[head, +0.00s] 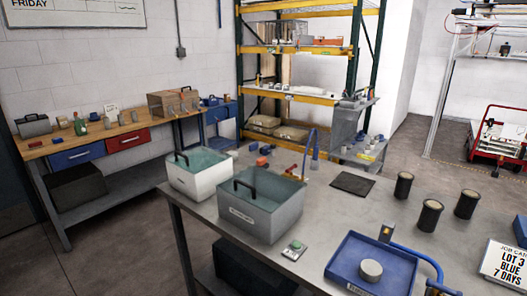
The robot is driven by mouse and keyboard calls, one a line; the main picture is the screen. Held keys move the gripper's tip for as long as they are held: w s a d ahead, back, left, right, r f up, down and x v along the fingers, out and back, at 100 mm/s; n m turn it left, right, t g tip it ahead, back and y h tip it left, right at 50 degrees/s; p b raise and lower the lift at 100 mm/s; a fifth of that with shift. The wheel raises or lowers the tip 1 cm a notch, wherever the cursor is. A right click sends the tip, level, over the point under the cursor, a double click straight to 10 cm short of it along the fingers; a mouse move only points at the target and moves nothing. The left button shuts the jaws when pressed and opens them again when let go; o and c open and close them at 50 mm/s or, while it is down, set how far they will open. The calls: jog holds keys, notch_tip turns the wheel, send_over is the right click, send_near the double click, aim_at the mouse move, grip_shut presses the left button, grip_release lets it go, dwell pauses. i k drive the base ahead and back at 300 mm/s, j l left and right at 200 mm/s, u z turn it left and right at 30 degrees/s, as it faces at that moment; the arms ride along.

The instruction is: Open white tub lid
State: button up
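The white tub (198,181) stands at the left end of the grey metal table, upright. Its top shows a teal surface inside the rim, with a black handle at the left. I cannot tell whether the teal surface is a clear lid or what lies inside. A larger grey tub (262,222) with a similar teal top and black handle stands in front and to the right, hiding part of the white tub's right side. My gripper is not in view.
A wooden workbench (100,140) stands behind at left. Floor left of the table is clear.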

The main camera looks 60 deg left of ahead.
aim_at(176, 153)
jog(key=u, duration=2)
